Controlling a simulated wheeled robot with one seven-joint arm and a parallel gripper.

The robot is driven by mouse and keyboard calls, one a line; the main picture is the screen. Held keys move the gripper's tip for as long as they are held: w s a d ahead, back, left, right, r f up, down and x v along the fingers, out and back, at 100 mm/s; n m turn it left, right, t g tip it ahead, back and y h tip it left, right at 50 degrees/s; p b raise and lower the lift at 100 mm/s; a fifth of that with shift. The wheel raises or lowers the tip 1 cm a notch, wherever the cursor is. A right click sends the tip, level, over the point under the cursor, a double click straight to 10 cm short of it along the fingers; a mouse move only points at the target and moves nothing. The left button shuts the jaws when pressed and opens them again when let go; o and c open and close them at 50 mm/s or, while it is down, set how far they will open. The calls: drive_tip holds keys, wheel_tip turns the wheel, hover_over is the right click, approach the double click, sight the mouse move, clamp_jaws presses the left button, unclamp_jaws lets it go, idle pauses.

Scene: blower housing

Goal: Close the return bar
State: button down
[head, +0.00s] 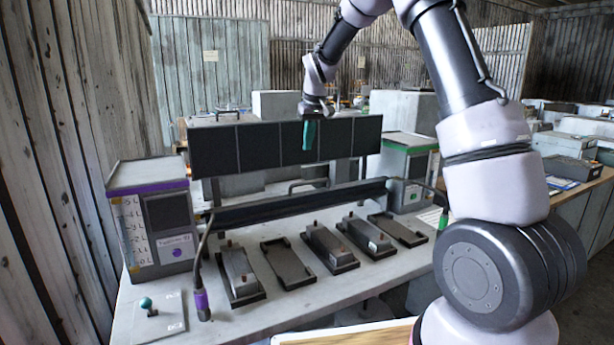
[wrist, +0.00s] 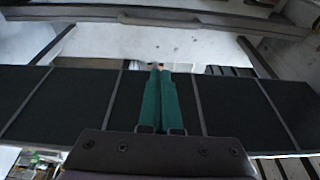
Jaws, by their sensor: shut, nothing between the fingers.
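A long dark bar (head: 295,203), which looks like the return bar, runs across the bench behind the row of trays, between the two grey boxes. I cannot tell from its look alone whether it is open or closed. A long bar (wrist: 170,17) also crosses the top of the wrist view. My gripper (head: 309,147) has teal fingers that point down in front of the dark panel, above the bar and apart from it. In the wrist view my gripper (wrist: 161,72) has its fingers together and empty, over the band of dark panels.
The wide dark segmented panel (head: 260,148) stands behind the bar. A purple-striped box (head: 150,215) is at left, a green-striped box (head: 408,170) at right. Several trays (head: 287,265), some holding grey blocks, line the bench front. A teal-knobbed lever (head: 146,304) sits front left.

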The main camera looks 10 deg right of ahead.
drive_tip(key=w+f, duration=0.1)
drive_tip(key=f, duration=0.1)
hover_over(310, 197)
drive_tip(key=w+a, duration=0.1)
wheel_tip(310, 197, down, 9)
drive_tip(key=shift+a+r, duration=0.1)
drive_tip(key=shift+a, duration=0.05)
drive_tip(key=shift+s, duration=0.45)
drive_tip(key=shift+d, duration=0.2)
